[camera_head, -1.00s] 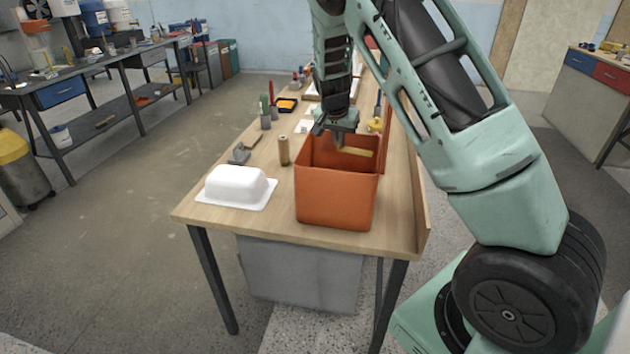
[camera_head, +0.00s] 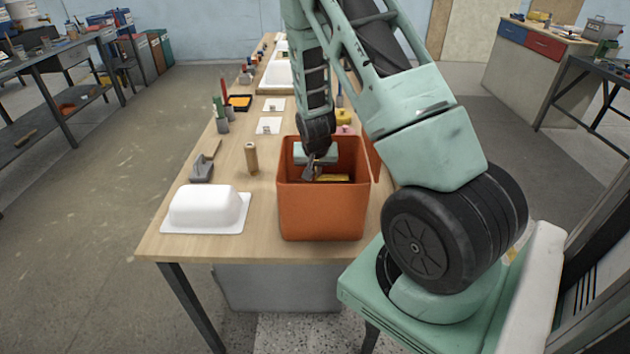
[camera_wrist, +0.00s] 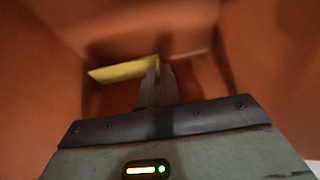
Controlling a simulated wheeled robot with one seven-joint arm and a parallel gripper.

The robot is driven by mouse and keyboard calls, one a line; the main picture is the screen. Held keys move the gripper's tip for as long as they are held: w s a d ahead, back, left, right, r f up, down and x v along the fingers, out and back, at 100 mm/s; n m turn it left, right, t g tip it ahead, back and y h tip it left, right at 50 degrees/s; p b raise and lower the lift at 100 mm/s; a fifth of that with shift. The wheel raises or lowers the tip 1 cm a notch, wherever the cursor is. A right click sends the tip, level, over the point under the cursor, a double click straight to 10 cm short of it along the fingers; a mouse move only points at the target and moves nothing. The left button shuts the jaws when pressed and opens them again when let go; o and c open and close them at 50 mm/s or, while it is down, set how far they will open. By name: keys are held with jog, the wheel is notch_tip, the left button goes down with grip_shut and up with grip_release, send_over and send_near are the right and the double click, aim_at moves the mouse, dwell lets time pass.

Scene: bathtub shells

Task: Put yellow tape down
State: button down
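The yellow tape (camera_head: 334,178) is inside the orange bin (camera_head: 322,212), low between its walls. In the wrist view the tape (camera_wrist: 122,70) looks like a flat yellow strip reaching left from my fingertips. My gripper (camera_head: 310,172) is down inside the bin. In the wrist view its two fingers (camera_wrist: 160,72) are close together with the tape's right end between the tips. The bin floor under the tape is dim, and I cannot tell whether the tape touches it.
The bin stands on a wooden table (camera_head: 195,243). A white tub shell (camera_head: 206,208) lies to its left. A brown cylinder (camera_head: 251,158) and a grey tool (camera_head: 203,169) stand behind the shell. More tools and white trays line the table's far end.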

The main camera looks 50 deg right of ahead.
aim_at(316, 180)
jog(key=shift+f+p, duration=0.35)
jog(key=shift+f, duration=1.7)
jog(key=c, duration=1.6)
grip_release()
jog(key=shift+f, duration=0.1)
jog(key=b+v, duration=0.2)
jog(key=v, duration=1)
jog(key=shift+d, duration=0.1)
